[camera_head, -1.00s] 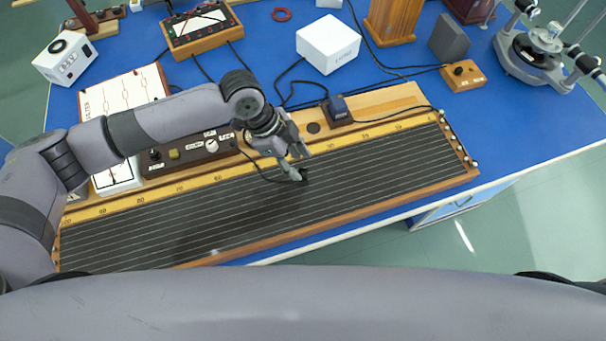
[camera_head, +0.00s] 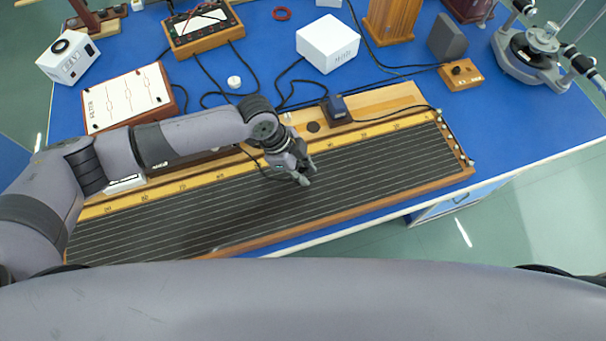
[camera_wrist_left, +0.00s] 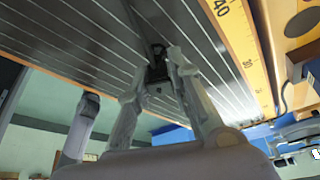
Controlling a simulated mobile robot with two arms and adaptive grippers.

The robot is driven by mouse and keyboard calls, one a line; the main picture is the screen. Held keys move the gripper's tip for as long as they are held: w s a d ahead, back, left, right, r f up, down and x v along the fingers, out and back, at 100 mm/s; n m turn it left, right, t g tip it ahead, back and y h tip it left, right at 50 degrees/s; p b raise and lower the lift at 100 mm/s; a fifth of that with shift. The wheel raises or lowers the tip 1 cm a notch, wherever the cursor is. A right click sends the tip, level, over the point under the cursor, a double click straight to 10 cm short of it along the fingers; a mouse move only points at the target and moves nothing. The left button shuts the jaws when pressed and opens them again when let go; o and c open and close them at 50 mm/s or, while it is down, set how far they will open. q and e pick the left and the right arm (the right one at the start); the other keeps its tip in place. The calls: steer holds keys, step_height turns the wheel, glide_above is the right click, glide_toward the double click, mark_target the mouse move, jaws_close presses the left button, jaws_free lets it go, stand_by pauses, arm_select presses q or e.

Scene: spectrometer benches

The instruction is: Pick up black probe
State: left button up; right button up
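The black probe (camera_wrist_left: 158,68) shows in the left wrist view between the two fingertips of my left gripper (camera_wrist_left: 158,72), which appear to press on its sides. In the head view my left gripper (camera_head: 307,176) is over the middle of the long lined board (camera_head: 360,165), its fingers close together. The probe is hidden there by the fingers. A thin black cable (camera_head: 252,158) runs behind the gripper. The probe is at or just above the board; the height cannot be told.
A small dark blue box (camera_head: 337,109) stands on the board's wooden rim behind the gripper. A white box (camera_head: 328,45), a wooden meter box (camera_head: 203,28) and a white panel (camera_head: 127,98) are further back. Cables cross the blue table (camera_head: 520,120).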

mark_target(303, 171)
arm_select(q)
jaws_close()
steer(key=shift+r, duration=0.15)
step_height(303, 171, up, 19)
steer(key=b, duration=0.4)
step_height(303, 171, down, 18)
steer(key=shift+r+b, duration=0.2)
steer(key=shift+b, duration=0.25)
steer(key=shift+f, duration=0.35)
